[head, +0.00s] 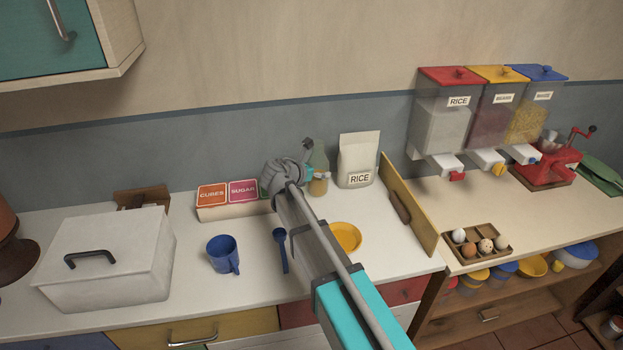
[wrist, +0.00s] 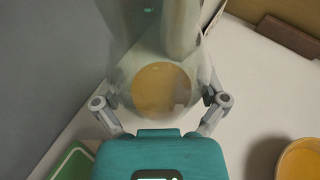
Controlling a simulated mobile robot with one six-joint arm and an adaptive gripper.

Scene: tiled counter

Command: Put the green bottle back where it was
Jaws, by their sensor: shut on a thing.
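The green bottle (head: 320,157) is pale and see-through and stands out behind my gripper (head: 300,160) near the back wall in the head view. In the wrist view the clear bottle (wrist: 140,45) fills the top middle, between the two fingers of my gripper (wrist: 163,108), which is shut on it. An orange round patch shows through the glass; I cannot tell whether it is inside or behind.
A rice bag (head: 358,160) stands right of the bottle. Boxes marked CUBES (head: 212,195) and SUGAR (head: 243,191) are to the left. A yellow dish (head: 347,236), blue mug (head: 222,254) and blue spoon (head: 281,250) lie in front. A wooden board (head: 410,208) borders the right.

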